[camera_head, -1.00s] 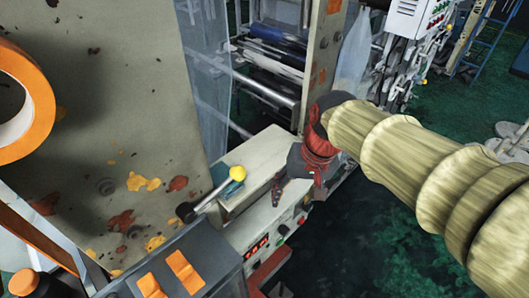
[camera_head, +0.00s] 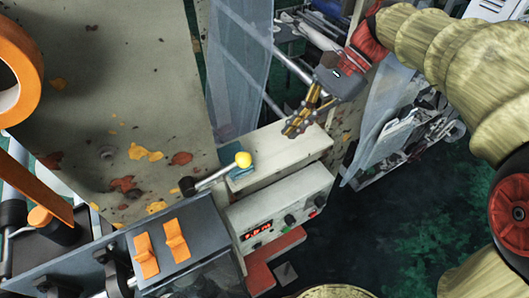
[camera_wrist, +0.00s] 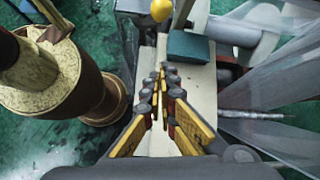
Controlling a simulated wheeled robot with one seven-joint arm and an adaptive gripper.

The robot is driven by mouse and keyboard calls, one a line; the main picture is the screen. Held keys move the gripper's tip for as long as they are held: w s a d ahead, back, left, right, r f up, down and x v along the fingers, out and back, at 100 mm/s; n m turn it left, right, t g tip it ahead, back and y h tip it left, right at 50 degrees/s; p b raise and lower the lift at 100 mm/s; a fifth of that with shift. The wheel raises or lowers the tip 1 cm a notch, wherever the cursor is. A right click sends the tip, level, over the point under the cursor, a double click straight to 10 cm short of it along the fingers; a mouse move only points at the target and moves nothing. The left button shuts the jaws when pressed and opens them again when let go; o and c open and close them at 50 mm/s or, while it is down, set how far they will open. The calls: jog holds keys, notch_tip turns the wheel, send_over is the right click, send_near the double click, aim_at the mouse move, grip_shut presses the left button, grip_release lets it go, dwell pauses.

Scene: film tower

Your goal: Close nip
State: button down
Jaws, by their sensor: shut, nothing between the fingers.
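The nip lever, a grey rod with a yellow ball knob (camera_head: 243,159), stands out from a black pivot (camera_head: 188,187) beside the spotted grey machine panel. It is tilted up to the right in the head view. The yellow knob (camera_wrist: 162,10) also shows at the top edge of the wrist view. My gripper (camera_head: 292,130) is above the far end of the beige control box, to the upper right of the knob and apart from it. In the wrist view its yellow and grey fingers (camera_wrist: 161,72) are together and empty.
The beige control box (camera_head: 290,190) carries a red display and knobs. A teal block (camera_head: 240,178) lies beside the lever. Two orange rocker switches (camera_head: 160,250) sit on the dark panel in front. Clear plastic film (camera_head: 236,70) hangs behind.

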jog(key=shift+a, duration=0.1)
jog(key=b+x, duration=0.2)
jog(key=x, duration=0.8)
jog(key=shift+f, duration=0.15)
jog(key=r, duration=0.1)
jog(key=s+a+r, duration=0.1)
jog(key=r, duration=0.1)
jog(key=shift+s+a+r, duration=0.15)
jog(key=shift+s+r, duration=0.1)
jog(key=shift+s, duration=0.1)
jog(key=shift+r, duration=0.1)
